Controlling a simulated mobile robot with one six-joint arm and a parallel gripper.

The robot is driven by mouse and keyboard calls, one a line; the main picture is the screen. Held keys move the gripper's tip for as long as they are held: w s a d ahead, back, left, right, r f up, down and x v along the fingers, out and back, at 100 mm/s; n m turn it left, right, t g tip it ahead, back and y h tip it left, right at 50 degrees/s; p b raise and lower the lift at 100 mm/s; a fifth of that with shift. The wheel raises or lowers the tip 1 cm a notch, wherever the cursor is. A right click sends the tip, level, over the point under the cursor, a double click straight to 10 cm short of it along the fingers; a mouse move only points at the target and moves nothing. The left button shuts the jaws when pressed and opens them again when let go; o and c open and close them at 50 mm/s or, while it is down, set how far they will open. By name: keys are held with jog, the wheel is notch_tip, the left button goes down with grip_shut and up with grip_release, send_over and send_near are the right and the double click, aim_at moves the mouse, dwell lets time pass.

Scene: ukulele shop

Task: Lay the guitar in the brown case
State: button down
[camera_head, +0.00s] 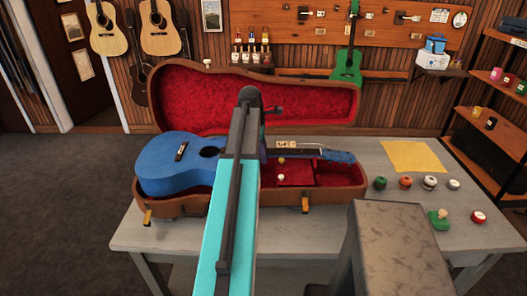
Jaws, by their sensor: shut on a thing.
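The blue guitar (165,166) lies flat, face up, over the open brown case (180,207) with red lining. Its body covers the left part of the case and overlaps the left rim. Its neck runs right, with the headstock (339,156) near the case's right end. I cannot tell whether it rests on the lining or is slightly above it. My gripper (263,150) is mostly hidden behind my teal arm, at the guitar's neck near the body, and is shut on it. The fingertips are not clearly visible.
The case lid (310,98) stands open at the back. The grey table (400,158) holds a yellow sheet (412,156), several small round items on the right and a green stamp-like item (438,219). A green ukulele (347,66) hangs behind. A grey block-shaped part is in the right foreground.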

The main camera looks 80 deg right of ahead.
jog(key=w+a+b+x, duration=0.1)
jog(key=x, duration=0.5)
jog(key=shift+f+b, duration=0.25)
jog(key=shift+b, duration=0.15)
dwell(1.8)
jog(key=c, duration=1.1)
grip_release()
jog(key=shift+s, duration=0.1)
jog(key=shift+f, duration=0.1)
jog(key=shift+b+v, duration=1.45)
jog(key=shift+v, duration=5.55)
